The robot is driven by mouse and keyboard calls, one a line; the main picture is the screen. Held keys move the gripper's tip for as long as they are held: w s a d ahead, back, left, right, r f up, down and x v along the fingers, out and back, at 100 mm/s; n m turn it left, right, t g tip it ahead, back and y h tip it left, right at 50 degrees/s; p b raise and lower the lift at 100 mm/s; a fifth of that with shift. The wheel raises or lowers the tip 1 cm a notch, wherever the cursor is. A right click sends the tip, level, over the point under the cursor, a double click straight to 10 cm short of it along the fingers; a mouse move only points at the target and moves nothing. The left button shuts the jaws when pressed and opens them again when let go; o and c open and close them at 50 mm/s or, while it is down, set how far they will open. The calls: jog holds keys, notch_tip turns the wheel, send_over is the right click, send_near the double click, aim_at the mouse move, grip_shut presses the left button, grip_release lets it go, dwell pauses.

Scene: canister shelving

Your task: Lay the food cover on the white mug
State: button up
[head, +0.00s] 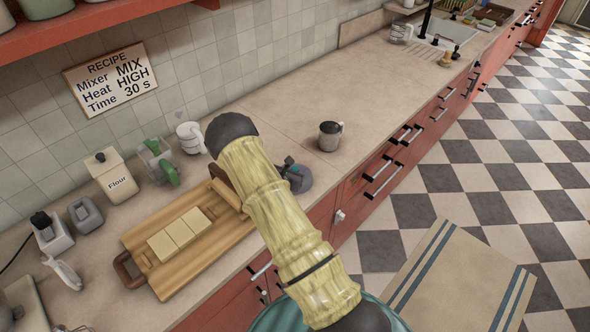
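A white mug (188,138) stands on the counter close to the tiled wall, left of my arm's dark joint. No food cover can be made out for sure. A rounded grey-blue object (303,179) with dark parts on top sits at the counter's front edge, partly hidden by my arm; I cannot tell what it is. My yellowish arm crosses the middle of the view from the bottom right up to a dark joint. My gripper cannot be made out, so its hold on anything does not show.
A wooden board (145,248) with pale slabs lies at the left, near a flour box (112,173) and a grey-green device (158,162). A dark metallic cup (329,136) stands right of my arm. The counter (330,85) behind it is mostly clear toward the sink (440,40).

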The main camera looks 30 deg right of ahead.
jog(key=shift+r, duration=0.15)
jog(key=b+v, duration=0.3)
jog(key=v, duration=0.9)
dwell(0.3)
